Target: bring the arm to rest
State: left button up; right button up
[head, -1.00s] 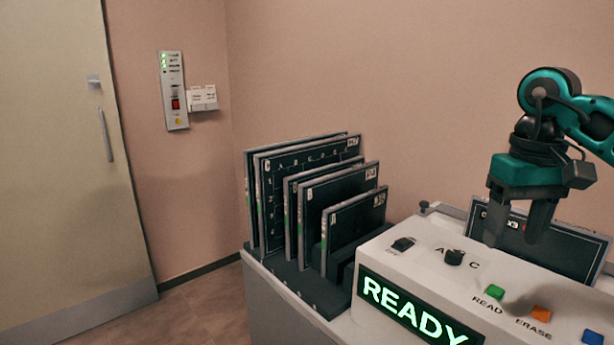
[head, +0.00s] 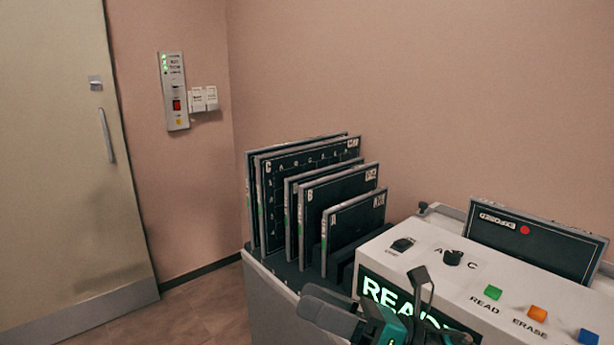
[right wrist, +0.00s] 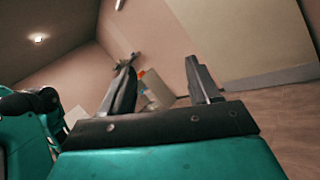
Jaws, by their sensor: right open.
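My right arm's teal and dark grey gripper (head: 372,308) is low at the bottom middle of the head view, in front of the console's lit sign. Its jaws are open. In the right wrist view the two dark fingers of the gripper (right wrist: 162,68) stand apart with nothing held between them. Most of the right arm is outside the head view. My left gripper is not in view.
A white console (head: 478,265) has a lit sign (head: 376,290), partly covered by my gripper, and coloured buttons. A dark plate (head: 535,245) with a red dot stands behind it. A rack of several dark plates (head: 345,228) stands left of it. A door (head: 60,160) is at left.

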jog(key=d+f+m+t+h, duration=0.4)
jog(key=f+m+t+h, duration=0.25)
jog(key=m, duration=0.75)
jog(key=d+f+m+t+h, duration=0.5)
jog(key=f+m+t+h, duration=0.15)
jog(key=m, duration=0.65)
jog(key=s+d+f+m+g+h, duration=0.3)
jog(key=s+f+m, duration=0.3)
jog(key=f+m, duration=0.2)
jog(key=s+d+f+m+g+h, duration=0.3)
jog(key=s+d+f+m+g, duration=0.1)
jog(key=s+f+m, duration=0.3)
notch_tip(320, 180, down, 2)
jog(key=shift+f+m, duration=0.1)
jog(key=shift+m, duration=0.3)
jog(key=shift+c, duration=0.4)
